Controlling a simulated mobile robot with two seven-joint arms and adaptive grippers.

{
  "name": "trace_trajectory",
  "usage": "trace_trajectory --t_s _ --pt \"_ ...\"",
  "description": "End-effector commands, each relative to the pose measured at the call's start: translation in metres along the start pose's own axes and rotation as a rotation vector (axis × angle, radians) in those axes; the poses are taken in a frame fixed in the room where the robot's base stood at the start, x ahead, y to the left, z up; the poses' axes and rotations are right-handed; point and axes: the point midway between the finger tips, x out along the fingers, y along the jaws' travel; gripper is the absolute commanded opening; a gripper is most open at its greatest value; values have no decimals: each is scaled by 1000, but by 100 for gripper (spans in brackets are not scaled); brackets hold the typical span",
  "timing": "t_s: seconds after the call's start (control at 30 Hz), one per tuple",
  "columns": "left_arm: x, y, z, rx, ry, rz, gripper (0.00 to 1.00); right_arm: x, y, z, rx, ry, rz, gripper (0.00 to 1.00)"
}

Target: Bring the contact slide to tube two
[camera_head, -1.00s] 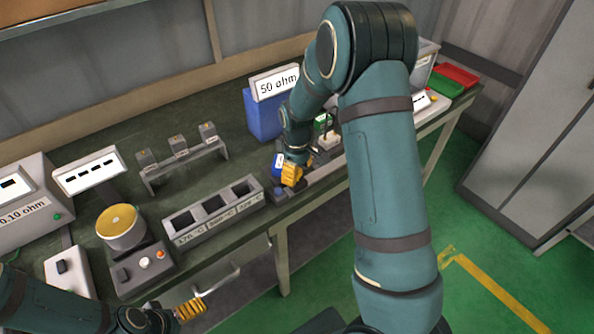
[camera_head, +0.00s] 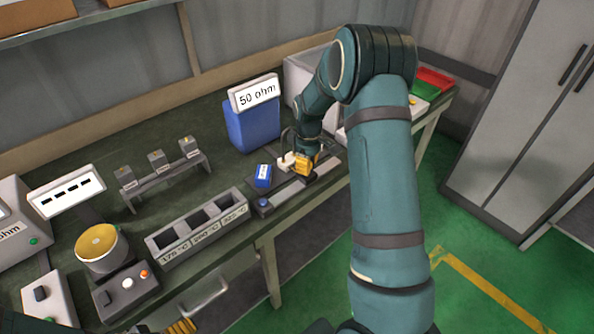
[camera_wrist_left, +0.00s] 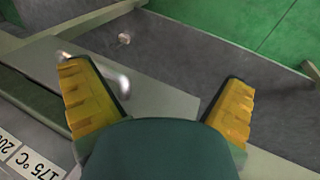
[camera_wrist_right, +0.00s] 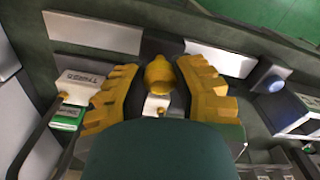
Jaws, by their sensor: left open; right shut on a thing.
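My right gripper (camera_head: 304,164) is at the rail (camera_head: 285,193) along the bench's front edge. In the right wrist view its yellow fingers (camera_wrist_right: 158,85) are shut around a rounded yellow knob (camera_wrist_right: 159,72), which looks like the grip of the contact slide. The slide's body is mostly hidden under the fingers. My left gripper (camera_wrist_left: 156,78) is open and empty, low in front of the bench; only its fingertips (camera_head: 181,327) show at the bottom of the head view. I cannot tell which part is tube two.
A blue box with a 50 ohm sign (camera_head: 258,93) stands farther back. A three-well grey block (camera_head: 200,230) and a drawer handle (camera_head: 205,297) are to the left.

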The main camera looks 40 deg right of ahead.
Motion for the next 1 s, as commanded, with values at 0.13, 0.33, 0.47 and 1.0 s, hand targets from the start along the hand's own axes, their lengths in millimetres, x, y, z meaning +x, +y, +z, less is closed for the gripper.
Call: trace_trajectory --t_s 0.13,0.33,0.47,1.0 --pt "0 0 0 0 0 0 100 0 0 0 -2 0 -1 0" --pt "0 0 0 0 0 0 100 0 0 0 -2 -1 -1 47" --pt "0 0 0 0 0 0 100 0 0 0 -2 -1 -1 59" --pt "0 0 0 0 0 0 100 -43 1 -1 -2 4 3 59"
